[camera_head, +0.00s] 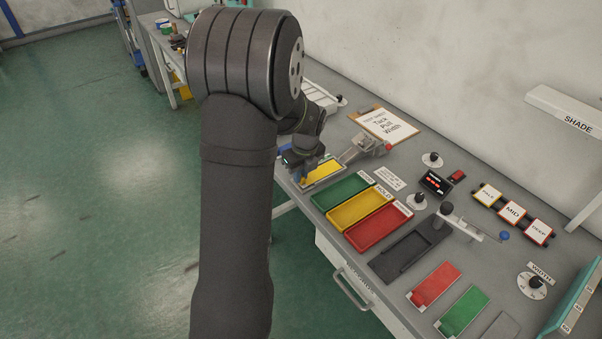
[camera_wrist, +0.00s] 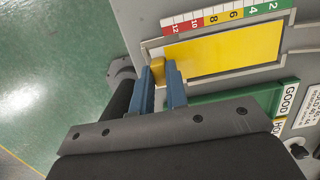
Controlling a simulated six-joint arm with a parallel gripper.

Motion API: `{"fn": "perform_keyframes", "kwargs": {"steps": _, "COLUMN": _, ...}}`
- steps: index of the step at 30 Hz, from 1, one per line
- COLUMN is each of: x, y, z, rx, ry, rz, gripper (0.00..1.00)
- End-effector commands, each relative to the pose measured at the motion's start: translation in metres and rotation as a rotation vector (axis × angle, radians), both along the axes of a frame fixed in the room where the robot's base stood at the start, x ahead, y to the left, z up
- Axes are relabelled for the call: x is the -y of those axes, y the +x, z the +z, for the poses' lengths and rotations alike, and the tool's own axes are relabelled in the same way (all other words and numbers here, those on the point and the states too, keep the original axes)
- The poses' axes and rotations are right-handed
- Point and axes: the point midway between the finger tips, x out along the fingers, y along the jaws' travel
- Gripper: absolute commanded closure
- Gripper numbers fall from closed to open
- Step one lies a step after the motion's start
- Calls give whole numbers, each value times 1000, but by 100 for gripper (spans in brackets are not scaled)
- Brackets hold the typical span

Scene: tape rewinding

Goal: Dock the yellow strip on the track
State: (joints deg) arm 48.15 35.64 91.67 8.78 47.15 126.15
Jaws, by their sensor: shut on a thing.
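The yellow strip (camera_wrist: 224,48) lies flat in a pale framed bed, the track (camera_wrist: 276,72), beneath a coloured scale marked 2 to 12 in the wrist view. The strip also shows beside the arm in the head view (camera_head: 324,171). A raised yellow tab (camera_wrist: 172,74) stands at the strip's left end. My gripper (camera_wrist: 165,78) has its two blue fingers either side of this tab and is shut on it. In the head view my gripper (camera_head: 303,176) is at the strip's near left end, partly hidden by my arm. Whether the strip is fully seated is unclear.
Green (camera_head: 340,190), yellow (camera_head: 359,209) and red (camera_head: 379,228) trays stand right of the track. A clipboard (camera_head: 387,125) lies behind. A dark tray (camera_head: 392,262), loose red (camera_head: 434,285) and green (camera_head: 463,311) strips, and knobs lie further right. The bench's front edge is close.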

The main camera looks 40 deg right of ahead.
Motion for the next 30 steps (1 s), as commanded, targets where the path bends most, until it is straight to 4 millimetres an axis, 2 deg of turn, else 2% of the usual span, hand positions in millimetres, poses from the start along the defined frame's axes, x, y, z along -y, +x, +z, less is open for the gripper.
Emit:
{"fn": "perform_keyframes", "kwargs": {"steps": 5, "x": 0, "y": 0, "z": -3, "rx": 0, "ry": 0, "rz": 0, "gripper": 100}}
{"fn": "perform_keyframes", "kwargs": {"steps": 6, "x": 0, "y": 0, "z": -3, "rx": 0, "ry": 0, "rz": 0, "gripper": 80}}
{"fn": "perform_keyframes", "kwargs": {"steps": 9, "x": 0, "y": 0, "z": -3, "rx": 0, "ry": 0, "rz": 0, "gripper": 65}}
{"fn": "perform_keyframes", "kwargs": {"steps": 20, "x": 0, "y": 0, "z": 4, "rx": 1, "ry": -1, "rz": 0, "gripper": 65}}
{"fn": "perform_keyframes", "kwargs": {"steps": 23, "x": 1, "y": -2, "z": 17, "rx": 3, "ry": -3, "rz": 0, "gripper": 65}}
{"fn": "perform_keyframes", "kwargs": {"steps": 30, "x": 1, "y": -10, "z": 69, "rx": 4, "ry": -4, "rz": -1, "gripper": 65}}
